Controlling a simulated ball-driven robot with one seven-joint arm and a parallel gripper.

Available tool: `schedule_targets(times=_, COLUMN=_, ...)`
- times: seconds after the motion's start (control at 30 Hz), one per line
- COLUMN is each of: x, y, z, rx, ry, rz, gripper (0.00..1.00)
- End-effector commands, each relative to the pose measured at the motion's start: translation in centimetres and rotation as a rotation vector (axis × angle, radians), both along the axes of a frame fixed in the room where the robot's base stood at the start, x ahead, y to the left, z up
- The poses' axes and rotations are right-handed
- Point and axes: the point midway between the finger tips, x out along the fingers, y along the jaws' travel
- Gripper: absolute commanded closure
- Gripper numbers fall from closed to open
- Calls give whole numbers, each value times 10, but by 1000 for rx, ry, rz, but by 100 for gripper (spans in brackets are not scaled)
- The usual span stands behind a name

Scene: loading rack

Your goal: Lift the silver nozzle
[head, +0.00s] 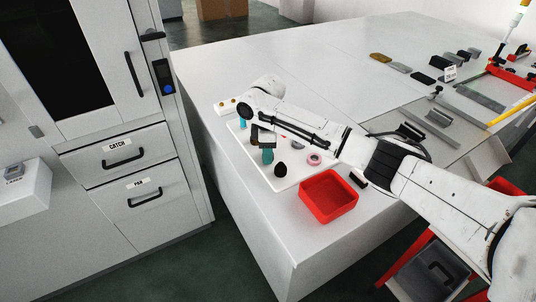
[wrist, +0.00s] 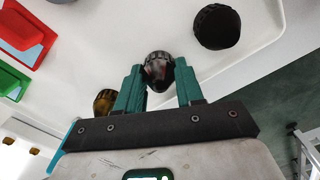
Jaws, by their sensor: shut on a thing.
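The silver nozzle (wrist: 159,70) shows in the wrist view as a dark, shiny, rounded piece with a reddish reflection. It sits between the teal fingertips of my gripper (wrist: 160,82), which is shut on it. In the head view my gripper (head: 267,156) points down over the left part of the white tray (head: 290,183). I cannot make out the nozzle in the head view. The white tray also fills the background of the wrist view (wrist: 110,35). I cannot tell whether the nozzle is clear of the tray.
A black ribbed knob (wrist: 217,26) lies close by, also in the head view (head: 281,170). A brass piece (wrist: 104,102) shows beside the left finger. A pink ring (head: 314,159) lies on the tray. A red bin (head: 328,213) stands in front, near the table edge.

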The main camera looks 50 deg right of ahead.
Motion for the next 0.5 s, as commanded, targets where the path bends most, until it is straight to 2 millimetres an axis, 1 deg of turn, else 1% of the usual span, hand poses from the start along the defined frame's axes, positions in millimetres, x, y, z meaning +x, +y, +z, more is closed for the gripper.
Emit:
schedule_targets(times=0.17, x=0, y=0, z=2, rx=0, ry=-1, rz=0, gripper=93)
schedule_targets(times=0.27, x=1, y=0, z=7, rx=0, ry=-3, rz=0, gripper=93)
schedule_targets(times=0.37, x=1, y=0, z=18, rx=0, ry=-4, rz=1, gripper=93)
schedule_targets(times=0.43, x=1, y=0, z=30, rx=0, ry=-6, rz=1, gripper=93)
schedule_targets(times=0.5, x=-9, y=-9, z=45, rx=1, ry=-6, rz=-3, gripper=93)
